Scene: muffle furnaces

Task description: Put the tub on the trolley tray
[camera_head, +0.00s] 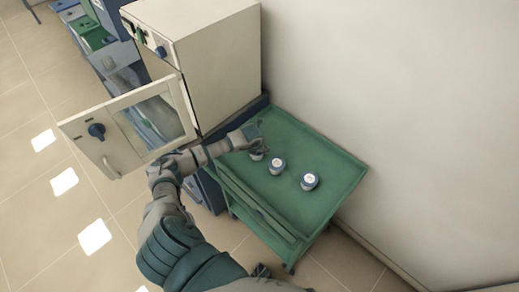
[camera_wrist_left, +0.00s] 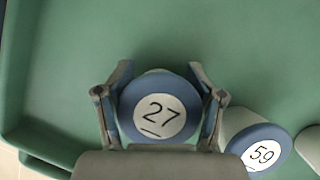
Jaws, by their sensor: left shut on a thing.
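A tub with a blue lid marked 27 (camera_wrist_left: 157,106) is between the fingers of my left gripper (camera_wrist_left: 160,95) in the left wrist view. The gripper is shut on it, over the green trolley tray (camera_head: 313,159). In the head view this tub (camera_head: 256,155) is partly hidden by the gripper (camera_head: 255,142). I cannot tell whether its base touches the tray. A second tub, marked 59 (camera_wrist_left: 259,150), stands close to the right finger in the wrist view; the head view shows two tubs on the tray (camera_head: 277,165) (camera_head: 309,181). My right gripper is not in view.
A cream muffle furnace (camera_head: 215,60) stands behind the trolley, its windowed door (camera_head: 135,125) open to the left, near my left arm. A bare wall (camera_head: 400,110) runs along the right. The tray's far and right parts are clear.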

